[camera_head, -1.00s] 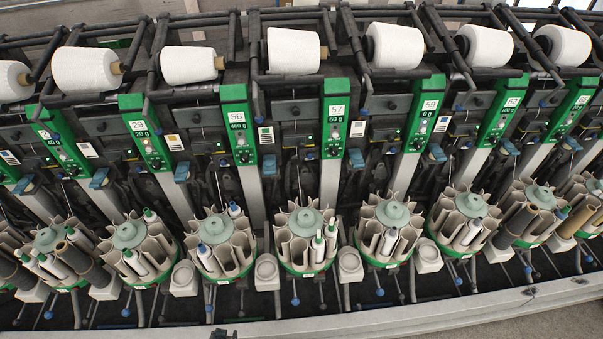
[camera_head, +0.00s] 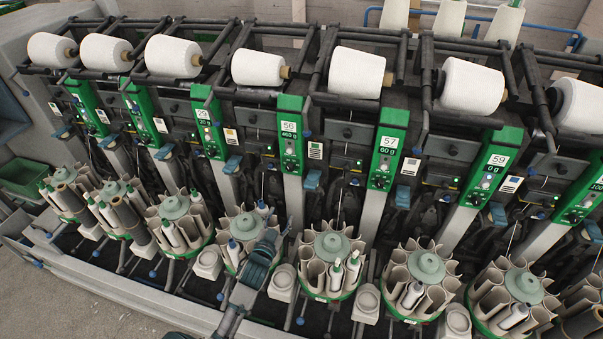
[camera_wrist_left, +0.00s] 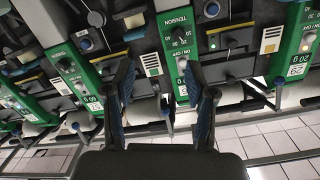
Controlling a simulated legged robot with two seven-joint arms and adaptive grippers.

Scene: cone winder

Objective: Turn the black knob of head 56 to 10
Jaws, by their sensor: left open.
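The head 56 panel (camera_head: 291,125) is a green upright strip left of centre in the head view, labelled 56 and 460 g. Its black knob (camera_head: 290,153) is small there, and its setting is too small to read. In the left wrist view the panel appears upside down, with the black knob (camera_wrist_left: 180,39) beside TENSION markings including 10 and 40; I cannot tell where it points. My left gripper (camera_head: 271,241) is below the panel, in front of the bobbin magazine. My right gripper is not in view.
Round bobbin magazines (camera_head: 331,247) stand in a row below. White yarn cones (camera_head: 258,68) line the top. A pale rail (camera_head: 130,300) runs along the front.

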